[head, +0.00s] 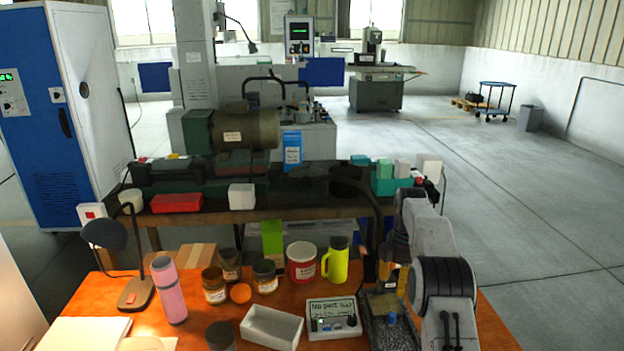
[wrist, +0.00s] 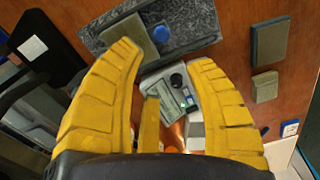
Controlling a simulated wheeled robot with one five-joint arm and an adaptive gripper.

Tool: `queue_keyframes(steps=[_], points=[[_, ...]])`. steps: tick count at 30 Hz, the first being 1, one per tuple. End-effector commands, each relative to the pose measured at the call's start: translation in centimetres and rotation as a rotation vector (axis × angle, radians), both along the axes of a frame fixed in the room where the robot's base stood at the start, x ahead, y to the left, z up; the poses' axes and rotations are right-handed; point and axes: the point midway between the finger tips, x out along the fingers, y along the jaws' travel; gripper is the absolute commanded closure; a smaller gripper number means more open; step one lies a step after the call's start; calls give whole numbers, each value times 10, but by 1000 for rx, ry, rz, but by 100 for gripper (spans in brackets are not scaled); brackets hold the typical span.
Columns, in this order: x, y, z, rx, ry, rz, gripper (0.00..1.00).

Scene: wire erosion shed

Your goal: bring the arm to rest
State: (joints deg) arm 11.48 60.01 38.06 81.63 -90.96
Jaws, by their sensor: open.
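My arm (head: 442,287) stands at the right of the orange table, bent over, with its end hanging down. In the head view the gripper is mostly hidden behind my arm links, with a bit of yellow showing near the dark grey plate. That grey plate (wrist: 180,30) carries a blue knob (wrist: 160,34) and a beige block (wrist: 133,35). A small instrument with a display (head: 333,317) lies beyond the fingers.
The orange table (head: 375,278) holds a white tray (head: 271,328), a yellow flask (head: 336,261), a red-and-white tub (head: 302,262), several jars, a pink bottle (head: 169,291) and a lamp (head: 106,236). A dark workbench with a motor (head: 240,130) stands behind. Open floor lies to the right.

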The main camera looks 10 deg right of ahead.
Motion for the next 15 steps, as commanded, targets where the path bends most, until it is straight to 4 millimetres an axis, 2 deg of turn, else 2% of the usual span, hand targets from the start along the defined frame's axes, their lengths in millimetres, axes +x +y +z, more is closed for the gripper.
queue_keyframes(steps=[8, 15], points=[[-24, 21, 60, -3, -47, -174, 52], [-68, 43, 113, 7, -98, -383, 52]])
